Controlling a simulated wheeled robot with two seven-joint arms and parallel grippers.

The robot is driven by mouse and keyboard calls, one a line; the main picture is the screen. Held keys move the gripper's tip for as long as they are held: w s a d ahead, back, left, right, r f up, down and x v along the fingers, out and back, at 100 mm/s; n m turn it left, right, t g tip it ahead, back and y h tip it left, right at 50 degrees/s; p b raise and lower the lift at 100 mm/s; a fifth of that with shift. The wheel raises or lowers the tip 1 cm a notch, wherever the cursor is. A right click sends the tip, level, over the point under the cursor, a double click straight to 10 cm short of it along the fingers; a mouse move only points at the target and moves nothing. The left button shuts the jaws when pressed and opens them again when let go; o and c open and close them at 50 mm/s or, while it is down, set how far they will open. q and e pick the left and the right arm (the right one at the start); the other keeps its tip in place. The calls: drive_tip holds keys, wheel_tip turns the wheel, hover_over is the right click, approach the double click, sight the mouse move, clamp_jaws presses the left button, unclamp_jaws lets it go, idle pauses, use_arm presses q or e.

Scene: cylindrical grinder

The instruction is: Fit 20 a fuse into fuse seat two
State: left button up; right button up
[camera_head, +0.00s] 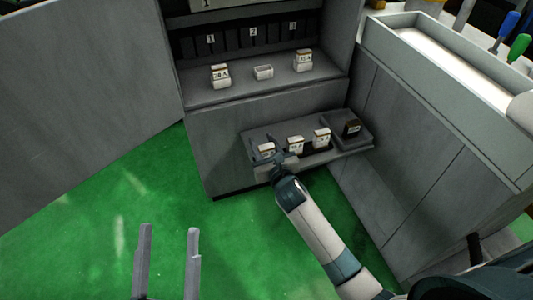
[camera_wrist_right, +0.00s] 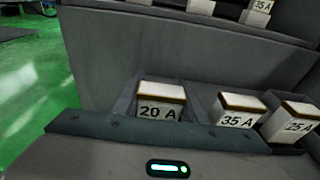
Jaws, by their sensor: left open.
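A white 20 A fuse with a brown-edged top (camera_wrist_right: 160,102) sits in the left compartment of the low tray; in the head view it is the leftmost tray fuse (camera_head: 266,149). My right gripper (camera_head: 279,158) is right at this fuse, at the tray's front edge; its fingers are too small and hidden to show whether they grip it. Seat two, under the number 2, shows a white holder (camera_head: 263,72) with no fuse block standing in it. My left gripper (camera_head: 168,245) is open and empty over the green floor, lower left.
The tray (camera_head: 335,156) also holds a 35 A fuse (camera_wrist_right: 238,110), a 25 A fuse (camera_wrist_right: 297,120) and a dark block (camera_head: 351,128) at its right end. Fuses stand in seats one (camera_head: 220,76) and three (camera_head: 303,61). A grey cabinet door (camera_head: 80,90) stands open at left.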

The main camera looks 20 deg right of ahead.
drive_tip(key=shift+c, duration=1.1)
use_arm(q)
drive_tip(key=shift+w, duration=0.1)
use_arm(e)
drive_tip(key=shift+r, duration=0.2)
drive_tip(key=shift+r, duration=0.2)
wheel_tip(320, 180, up, 4)
drive_tip(key=shift+f+p, duration=0.15)
drive_tip(key=shift+p, duration=0.9)
use_arm(q)
wheel_tip(320, 180, down, 18)
drive_tip(key=w+a+g+y+p, duration=0.2)
drive_tip(key=a+g+y+p, duration=0.1)
drive_tip(key=g, duration=0.8)
drive_tip(key=shift+r+y, duration=0.2)
drive_tip(key=shift+y, duration=0.3)
use_arm(e)
drive_tip(key=s+d+r, duration=0.5)
drive_tip(key=d+r, duration=0.1)
drive_tip(key=d, duration=0.4)
drive_tip(key=shift+s+r, duration=0.3)
drive_tip(key=shift+d+r, duration=0.1)
